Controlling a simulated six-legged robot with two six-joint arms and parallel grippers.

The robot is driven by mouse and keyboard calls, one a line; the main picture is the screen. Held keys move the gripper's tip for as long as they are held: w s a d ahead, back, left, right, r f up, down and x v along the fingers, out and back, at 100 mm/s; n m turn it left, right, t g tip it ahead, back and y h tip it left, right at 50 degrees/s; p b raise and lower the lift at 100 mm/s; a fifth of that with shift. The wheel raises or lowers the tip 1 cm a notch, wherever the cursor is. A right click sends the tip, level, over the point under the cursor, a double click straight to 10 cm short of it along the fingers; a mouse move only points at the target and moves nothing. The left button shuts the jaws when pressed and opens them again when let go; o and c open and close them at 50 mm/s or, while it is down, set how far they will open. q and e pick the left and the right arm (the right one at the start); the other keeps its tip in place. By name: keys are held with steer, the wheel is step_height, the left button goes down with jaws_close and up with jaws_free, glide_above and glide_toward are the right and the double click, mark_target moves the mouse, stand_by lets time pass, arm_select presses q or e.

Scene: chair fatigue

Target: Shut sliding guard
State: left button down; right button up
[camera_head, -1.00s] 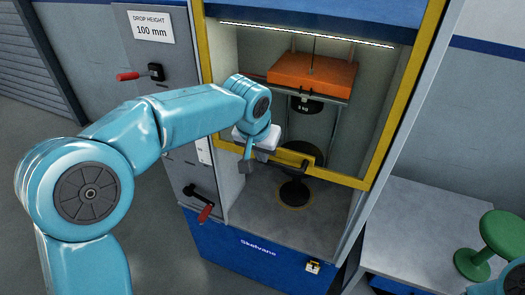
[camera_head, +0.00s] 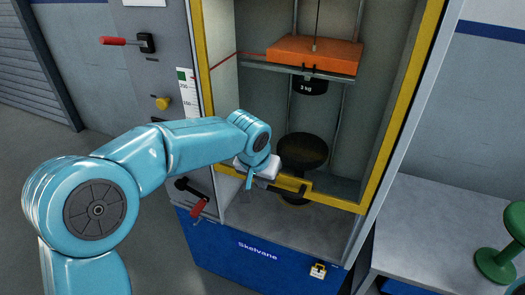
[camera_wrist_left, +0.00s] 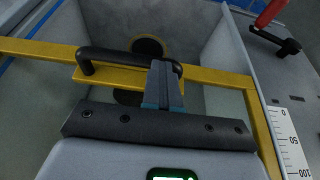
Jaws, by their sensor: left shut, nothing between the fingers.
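The sliding guard is a yellow-framed panel on the front of the test cabinet; its lower bar (camera_head: 340,201) hangs above the cabinet floor, with an open gap below. A black handle (camera_head: 287,189) sits on a yellow bracket on that bar. In the left wrist view the handle (camera_wrist_left: 120,59) crosses in front of the yellow bar (camera_wrist_left: 215,77). My left gripper (camera_head: 252,182) is shut and empty. Its fingers (camera_wrist_left: 162,72) overlap the handle's right part in the wrist view; contact is unclear. My right gripper is out of view.
A black stool (camera_head: 303,150) stands inside, under an orange carriage (camera_head: 315,52) with a dark weight (camera_head: 311,86). A red-handled crank (camera_head: 197,207) and red lever (camera_head: 115,41) are on the left panel. A green stool (camera_head: 497,258) stands on the bench (camera_head: 425,225) at right.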

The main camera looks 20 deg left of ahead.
arm_select(q)
step_height(320, 180, down, 28)
steer(key=b, duration=1.9)
steer(key=shift+r, duration=0.2)
steer(key=shift+s+f, duration=0.1)
steer(key=shift+f, duration=0.05)
steer(key=w+p+v, duration=0.1)
steer(key=p+v, duration=0.4)
steer(key=v, duration=0.9)
steer(key=shift+r, duration=0.4)
